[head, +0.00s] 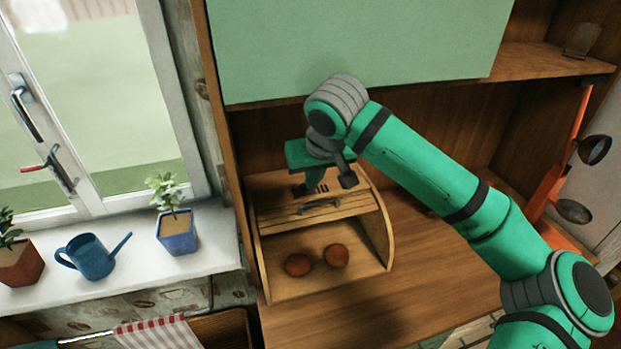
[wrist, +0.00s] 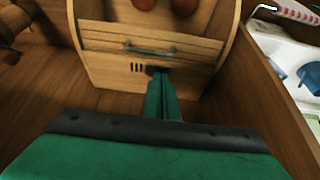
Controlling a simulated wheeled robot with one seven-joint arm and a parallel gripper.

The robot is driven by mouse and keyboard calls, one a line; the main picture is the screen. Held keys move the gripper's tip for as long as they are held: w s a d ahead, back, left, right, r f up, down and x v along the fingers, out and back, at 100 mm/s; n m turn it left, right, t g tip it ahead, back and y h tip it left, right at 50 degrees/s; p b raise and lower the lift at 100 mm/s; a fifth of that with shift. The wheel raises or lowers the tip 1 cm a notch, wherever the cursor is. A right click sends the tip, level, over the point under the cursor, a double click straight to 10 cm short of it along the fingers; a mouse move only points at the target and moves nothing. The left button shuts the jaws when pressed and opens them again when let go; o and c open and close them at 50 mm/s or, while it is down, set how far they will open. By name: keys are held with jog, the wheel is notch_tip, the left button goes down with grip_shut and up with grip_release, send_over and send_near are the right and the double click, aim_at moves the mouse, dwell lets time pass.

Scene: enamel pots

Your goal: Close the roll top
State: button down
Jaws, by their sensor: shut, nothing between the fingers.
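The wooden bread box (head: 327,283) stands on the cabinet's worktop, its front open. Its slatted roll top (head: 347,209) is up, with a grey bar handle (head: 318,205) near its lower edge; the handle also shows in the wrist view (wrist: 150,48). Two brown round buns, one on the left (head: 299,264) and one on the right (head: 336,255), lie inside. My gripper (head: 314,182) is over the top of the box, behind the handle. In the wrist view its shut, empty fingers (wrist: 161,78) point at the wood by the dark vent slots. I cannot tell whether they touch it.
A green cabinet panel (head: 360,45) hangs above my arm. The cabinet's side wall (head: 238,190) is close on the left. The worktop (head: 430,275) right of the box is clear. A watering can (head: 91,258) and a potted plant (head: 177,233) stand on the windowsill.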

send_over(309, 212)
notch_tip(309, 212, down, 7)
jog(key=shift+f, duration=0.2)
dwell(0.4)
